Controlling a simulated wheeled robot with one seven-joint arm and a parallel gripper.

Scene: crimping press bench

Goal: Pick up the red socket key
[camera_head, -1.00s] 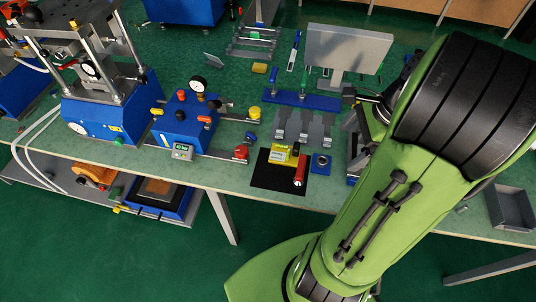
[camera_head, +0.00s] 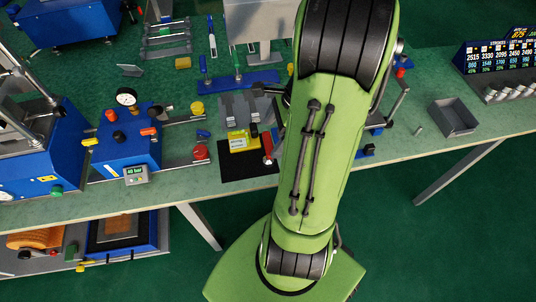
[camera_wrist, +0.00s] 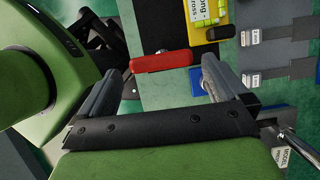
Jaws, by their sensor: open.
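My gripper (camera_wrist: 158,67) is open, with one grey finger on each side of the picture. The key appears between the fingertips in the picture, beyond them, and nothing is held. In the head view my gripper is hidden behind my arm.
The black mat (camera_head: 240,173) carries a yellow labelled block (camera_head: 239,142). Grey forked plates (camera_head: 243,108) and a blue rack (camera_head: 238,82) stand behind. A blue pressure unit (camera_head: 127,141) is at left, a grey tray (camera_head: 454,117) at right. The bench front right is fairly clear.

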